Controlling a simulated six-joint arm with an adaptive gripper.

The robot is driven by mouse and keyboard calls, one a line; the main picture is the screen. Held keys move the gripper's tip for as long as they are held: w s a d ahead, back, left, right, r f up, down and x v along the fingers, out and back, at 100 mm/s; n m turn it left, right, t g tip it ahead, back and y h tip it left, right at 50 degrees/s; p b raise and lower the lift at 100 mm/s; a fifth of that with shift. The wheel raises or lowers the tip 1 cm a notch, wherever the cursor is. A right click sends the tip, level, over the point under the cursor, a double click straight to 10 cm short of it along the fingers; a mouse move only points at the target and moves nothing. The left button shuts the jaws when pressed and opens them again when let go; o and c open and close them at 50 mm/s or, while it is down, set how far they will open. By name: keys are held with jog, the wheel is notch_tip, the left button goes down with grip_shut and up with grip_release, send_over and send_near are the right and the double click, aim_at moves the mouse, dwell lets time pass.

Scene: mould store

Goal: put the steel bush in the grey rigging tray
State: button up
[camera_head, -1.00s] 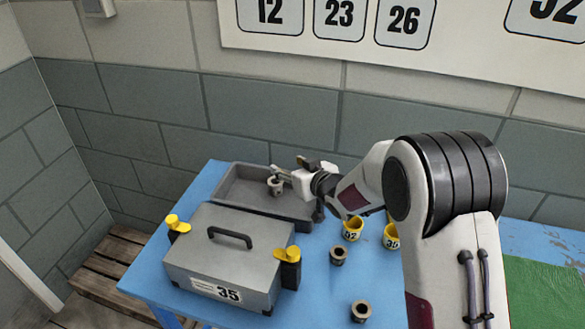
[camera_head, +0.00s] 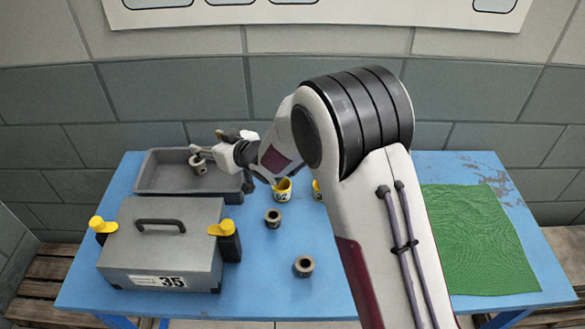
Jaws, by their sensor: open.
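The grey rigging tray (camera_head: 160,187) sits at the back left of the blue table. My gripper (camera_head: 197,156) reaches over the tray from the right, with its jaws open. A small grey steel bush (camera_head: 200,168) is at its fingertips, within the tray's outline. I cannot tell whether the bush rests on the tray floor or touches a finger. Two similar bushes stand on the table in front of my arm, one in the middle (camera_head: 273,217) and one nearer the front (camera_head: 304,266).
A grey mould box (camera_head: 165,245) with a handle, yellow-topped clamps and label 35 stands in front of the tray. A yellow numbered cup (camera_head: 282,190) stands below my arm, with another partly hidden (camera_head: 317,190). A green mat (camera_head: 475,240) lies at the right.

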jog(key=s+d+r+m+h, duration=0.35)
jog(key=d+r, duration=0.35)
jog(key=d, duration=0.6)
jog(key=s+d+r+m+h, duration=0.2)
jog(key=s+d+r+h, duration=0.4)
jog(key=d, duration=0.7)
jog(key=s+d+r+m+g, duration=0.1)
jog(key=s+d+r+m, duration=0.15)
jog(key=s+d, duration=0.8)
jog(key=s+d+f+g, duration=0.1)
jog(key=s, duration=0.9)
jog(key=s+f+m+g, duration=0.1)
jog(key=s+g, duration=0.1)
jog(key=s, duration=0.8)
jog(key=shift+s+d+f, duration=0.15)
jog(key=shift+d+f, duration=0.2)
